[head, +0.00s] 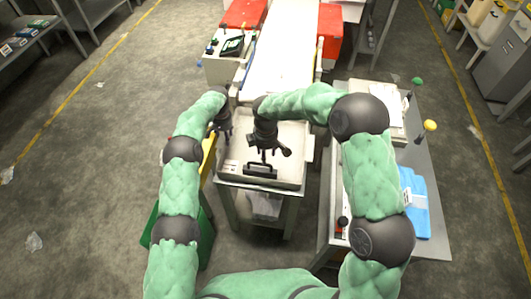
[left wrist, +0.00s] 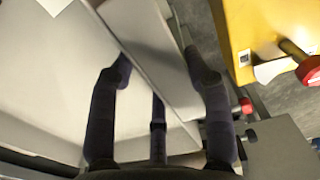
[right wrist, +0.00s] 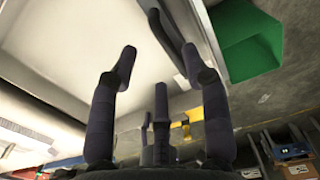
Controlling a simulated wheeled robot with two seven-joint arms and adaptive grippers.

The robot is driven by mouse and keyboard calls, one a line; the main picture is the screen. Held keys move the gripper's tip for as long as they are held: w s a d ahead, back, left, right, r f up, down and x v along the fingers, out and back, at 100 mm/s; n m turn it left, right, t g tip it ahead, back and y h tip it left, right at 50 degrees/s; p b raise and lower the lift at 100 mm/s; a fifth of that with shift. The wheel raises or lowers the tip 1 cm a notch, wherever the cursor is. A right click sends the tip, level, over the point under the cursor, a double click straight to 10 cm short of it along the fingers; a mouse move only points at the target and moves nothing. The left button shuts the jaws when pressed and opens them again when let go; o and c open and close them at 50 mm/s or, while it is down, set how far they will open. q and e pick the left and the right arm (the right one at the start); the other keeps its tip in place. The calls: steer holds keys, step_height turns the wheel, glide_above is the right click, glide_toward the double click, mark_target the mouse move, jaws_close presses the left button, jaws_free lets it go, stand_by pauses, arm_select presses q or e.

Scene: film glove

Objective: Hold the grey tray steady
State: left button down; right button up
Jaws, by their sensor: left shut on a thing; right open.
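The grey tray (head: 291,136) sits on a small stand in the middle of the head view. A black handle (head: 260,171) shows at its near side. My left gripper (head: 223,127) is at the tray's left edge. In the left wrist view its fingers (left wrist: 160,78) straddle the tray's side wall (left wrist: 150,42) and are shut on it. My right gripper (head: 270,151) is over the tray, just beyond the handle in the head view. In the right wrist view its fingers (right wrist: 158,62) are spread and empty, with the handle (right wrist: 163,32) near the right fingertip.
A conveyor (head: 283,50) with red boxes beside it lies beyond the tray. A side table (head: 428,190) with a blue package (head: 416,203) stands at the right. A green bin (head: 204,238) stands at the lower left, with a yellow object (head: 208,158) beside the tray.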

mark_target(266, 169)
step_height(266, 169, down, 12)
stand_by(0.6)
jaws_close()
stand_by(0.3)
